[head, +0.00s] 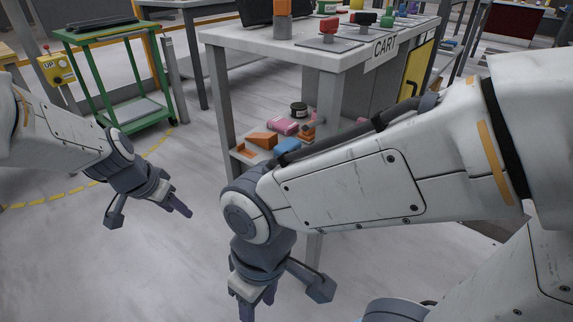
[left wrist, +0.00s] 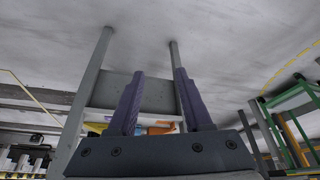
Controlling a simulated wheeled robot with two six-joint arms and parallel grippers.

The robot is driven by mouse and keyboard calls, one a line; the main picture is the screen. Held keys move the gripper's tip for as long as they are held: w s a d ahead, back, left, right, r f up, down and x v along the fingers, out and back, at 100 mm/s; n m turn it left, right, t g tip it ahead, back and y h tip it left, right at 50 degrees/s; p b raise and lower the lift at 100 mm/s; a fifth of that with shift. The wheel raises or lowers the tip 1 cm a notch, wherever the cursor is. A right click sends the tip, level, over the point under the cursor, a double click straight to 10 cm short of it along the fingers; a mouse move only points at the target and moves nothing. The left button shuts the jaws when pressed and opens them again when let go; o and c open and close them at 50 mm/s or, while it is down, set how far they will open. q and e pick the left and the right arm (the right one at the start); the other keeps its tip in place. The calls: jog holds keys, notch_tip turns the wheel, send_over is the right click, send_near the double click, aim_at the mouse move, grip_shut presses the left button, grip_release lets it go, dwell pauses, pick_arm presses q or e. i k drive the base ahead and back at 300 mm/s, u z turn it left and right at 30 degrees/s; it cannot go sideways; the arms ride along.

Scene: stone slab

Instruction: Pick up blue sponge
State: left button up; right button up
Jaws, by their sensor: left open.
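A blue item (head: 287,146), which looks like the blue sponge, lies on the lower shelf of the white cart. It is partly hidden behind my right arm. My left gripper (head: 182,207) hangs over the floor to the left of the cart, well apart from the blue item. In the left wrist view its two purple fingers (left wrist: 160,73) stand apart with nothing between them. My right gripper (head: 252,304) points down at the bottom edge of the head view, in front of the cart. Its fingertips are cut off, so its opening is unclear.
The white cart (head: 268,48) has legs and a lower shelf (head: 243,158) holding orange blocks (head: 262,139), a pink item (head: 283,126) and a dark round can (head: 299,109). A green trolley (head: 105,38) stands back left. Floor between them is clear.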

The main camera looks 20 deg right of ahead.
aim_at(289, 144)
jog(key=u, duration=0.5)
jog(key=i, duration=0.55)
jog(key=z, duration=1.25)
